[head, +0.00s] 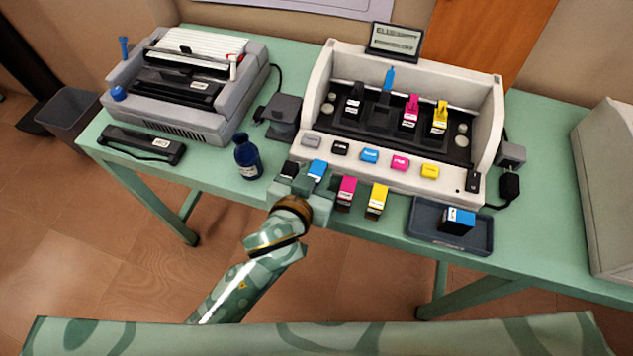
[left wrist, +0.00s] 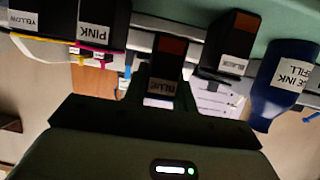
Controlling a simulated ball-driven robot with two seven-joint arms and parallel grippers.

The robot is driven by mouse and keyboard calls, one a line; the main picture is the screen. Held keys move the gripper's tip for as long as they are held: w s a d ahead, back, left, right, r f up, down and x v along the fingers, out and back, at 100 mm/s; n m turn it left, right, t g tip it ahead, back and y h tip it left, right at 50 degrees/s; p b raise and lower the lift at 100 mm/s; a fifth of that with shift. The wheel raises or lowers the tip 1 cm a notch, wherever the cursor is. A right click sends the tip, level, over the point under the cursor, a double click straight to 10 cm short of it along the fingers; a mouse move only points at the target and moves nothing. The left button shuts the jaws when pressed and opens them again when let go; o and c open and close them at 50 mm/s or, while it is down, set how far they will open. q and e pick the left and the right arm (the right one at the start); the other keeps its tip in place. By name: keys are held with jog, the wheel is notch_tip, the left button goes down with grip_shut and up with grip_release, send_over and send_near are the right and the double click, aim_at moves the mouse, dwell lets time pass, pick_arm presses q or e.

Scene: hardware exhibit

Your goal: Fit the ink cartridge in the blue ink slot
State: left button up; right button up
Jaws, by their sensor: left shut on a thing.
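My left gripper (head: 306,187) is at the table's front edge, shut on a cartridge with a blue top (head: 318,170). In the left wrist view this cartridge (left wrist: 166,86) is between the fingers, with a label that seems to read BLUE. I cannot tell whether it still touches the table. The open printer (head: 487,130) stands behind, with its slots in a dark bay. The blue ink slot (head: 380,119) has its blue lever (head: 389,79) raised and looks empty. Black, pink and yellow parts show in the other slots. My right gripper is not in view.
A black cartridge (head: 290,169) stands close left of the gripper, pink (head: 346,193) and yellow (head: 377,201) ones to the right. A blue ink bottle (head: 247,158) is further left. A tray (head: 425,217) at right holds another blue-topped cartridge (head: 458,221). Colored buttons line the printer's front.

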aim_at(317, 184)
pick_arm(q)
jog(key=shift+w+d+f+b, duration=0.1)
jog(key=shift+f+b, duration=0.2)
jog(key=shift+f, duration=1.2)
jog(key=shift+f, duration=0.1)
jog(key=o, duration=1)
jog(key=shift+c, duration=0.2)
jog(key=shift+f+b, duration=0.15)
jog(key=shift+b, duration=0.2)
jog(key=p+v, duration=0.8)
jog(key=v, duration=0.8)
jog(key=shift+a+p, duration=0.25)
jog(key=shift+p, duration=0.15)
